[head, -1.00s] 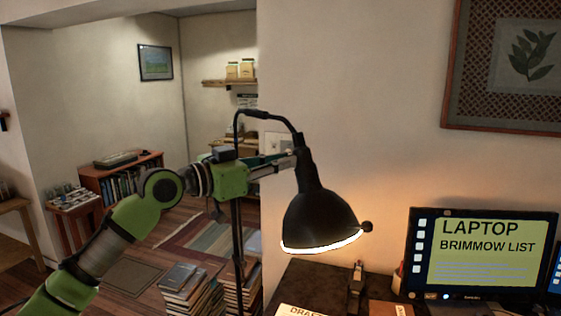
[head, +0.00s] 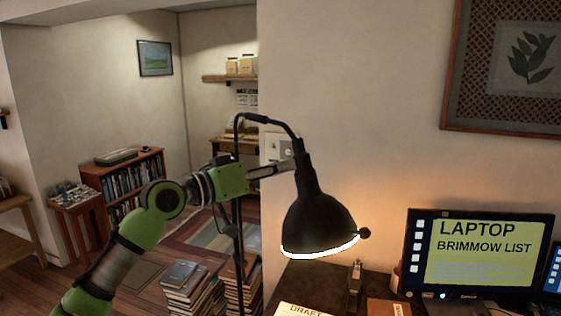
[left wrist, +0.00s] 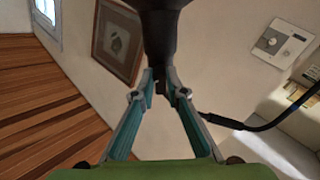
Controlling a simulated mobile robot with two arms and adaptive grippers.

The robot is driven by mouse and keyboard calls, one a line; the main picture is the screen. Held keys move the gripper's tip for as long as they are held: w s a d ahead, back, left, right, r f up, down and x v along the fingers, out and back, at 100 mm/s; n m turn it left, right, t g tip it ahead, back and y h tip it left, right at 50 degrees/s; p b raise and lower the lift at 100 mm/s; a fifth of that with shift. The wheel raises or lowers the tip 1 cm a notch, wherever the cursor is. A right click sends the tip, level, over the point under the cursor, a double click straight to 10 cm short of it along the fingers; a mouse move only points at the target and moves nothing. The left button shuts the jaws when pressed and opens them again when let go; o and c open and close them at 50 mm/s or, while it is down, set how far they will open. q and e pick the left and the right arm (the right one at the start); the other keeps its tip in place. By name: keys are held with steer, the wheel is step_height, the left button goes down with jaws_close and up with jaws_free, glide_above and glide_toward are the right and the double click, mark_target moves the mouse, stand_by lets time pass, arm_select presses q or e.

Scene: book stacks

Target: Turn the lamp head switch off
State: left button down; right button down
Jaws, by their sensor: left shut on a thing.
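The black desk lamp's head (head: 318,225) hangs from a curved arm, its shade opening downward, with a bright lit rim. A small round knob (head: 364,233) sticks out from the right side of the shade. My left gripper (head: 288,168) reaches in from the left to the narrow upper neck of the lamp head. In the left wrist view, its fingers (left wrist: 162,82) are shut on the dark lamp neck (left wrist: 160,35). The exact part between the fingertips is hard to make out. The right gripper is not in view.
A monitor (head: 480,250) and papers (head: 303,309) are on the dark desk, below and right of the lamp. A wall panel (head: 281,147) is behind the lamp arm. Book stacks (head: 190,285) stand on the floor at left, with a low bookcase (head: 125,185) behind.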

arm_select(q)
steer(key=shift+r+n+p, duration=0.15)
steer(key=shift+n+p, duration=3.6)
steer(key=shift+n, duration=2.45)
steer(key=c, duration=2)
jaws_free()
